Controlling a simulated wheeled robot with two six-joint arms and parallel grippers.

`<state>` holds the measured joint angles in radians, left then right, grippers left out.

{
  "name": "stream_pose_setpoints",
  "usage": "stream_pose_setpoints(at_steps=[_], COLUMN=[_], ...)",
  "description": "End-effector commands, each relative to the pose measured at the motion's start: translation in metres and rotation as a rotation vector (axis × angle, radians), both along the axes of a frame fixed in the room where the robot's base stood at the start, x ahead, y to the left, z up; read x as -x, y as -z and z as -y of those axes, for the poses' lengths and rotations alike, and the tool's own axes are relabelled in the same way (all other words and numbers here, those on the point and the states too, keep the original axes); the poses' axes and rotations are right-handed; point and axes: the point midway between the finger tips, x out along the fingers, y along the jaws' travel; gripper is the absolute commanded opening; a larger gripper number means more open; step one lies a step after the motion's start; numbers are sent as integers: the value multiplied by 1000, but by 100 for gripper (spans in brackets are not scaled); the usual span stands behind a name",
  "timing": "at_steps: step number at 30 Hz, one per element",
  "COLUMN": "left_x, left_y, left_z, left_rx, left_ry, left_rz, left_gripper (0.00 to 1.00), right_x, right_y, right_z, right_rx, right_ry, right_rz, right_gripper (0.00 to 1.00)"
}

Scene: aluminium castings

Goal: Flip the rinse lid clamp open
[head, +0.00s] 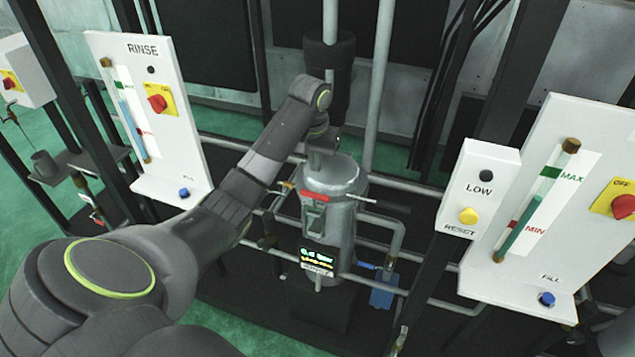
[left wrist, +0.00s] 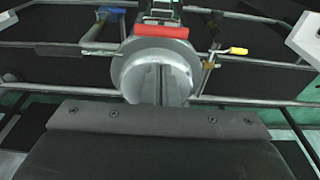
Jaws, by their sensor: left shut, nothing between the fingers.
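A grey metal canister (head: 330,225) stands in the middle of the head view, with a round lid (head: 332,172) on top. A clamp with a red handle (head: 314,195) sits on its front just below the lid. The red handle also shows in the left wrist view (left wrist: 165,32), at the far edge of the lid (left wrist: 130,75). My left gripper (head: 322,152) points down at the lid top, behind the red handle. Its fingers (left wrist: 162,85) are shut and empty; whether they touch the lid is unclear. My right gripper is out of view.
A white RINSE panel (head: 150,110) with a red switch stands left. A LOW box (head: 480,190) and a gauge panel (head: 550,200) stand right. Pipes (head: 400,185) run beside the canister. A yellow-handled valve (left wrist: 238,51) shows right of the lid in the left wrist view.

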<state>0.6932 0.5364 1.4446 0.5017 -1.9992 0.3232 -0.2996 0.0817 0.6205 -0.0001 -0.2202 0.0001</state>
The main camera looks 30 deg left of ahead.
Motion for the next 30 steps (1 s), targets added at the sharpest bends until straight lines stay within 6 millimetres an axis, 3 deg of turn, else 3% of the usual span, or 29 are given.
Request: stream_pose_setpoints(at_steps=[5, 16, 23, 24, 30], left_x=[-2, -3, -6, -6, -11], left_y=[-8, -2, 26, 26, 64], left_z=[-1, -1, -1, -1, -2], left_rx=[3, 3, 3, 6, 5], left_ry=[-5, -4, -4, -3, -4], left_rz=[-2, -2, -2, -8, -6], left_gripper=[0, 0, 0, 0, 0], right_x=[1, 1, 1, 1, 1], right_y=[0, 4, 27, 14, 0], right_z=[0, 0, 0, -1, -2], right_rx=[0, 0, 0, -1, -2], right_ry=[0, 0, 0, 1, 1], right_rz=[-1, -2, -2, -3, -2], right_gripper=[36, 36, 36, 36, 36])
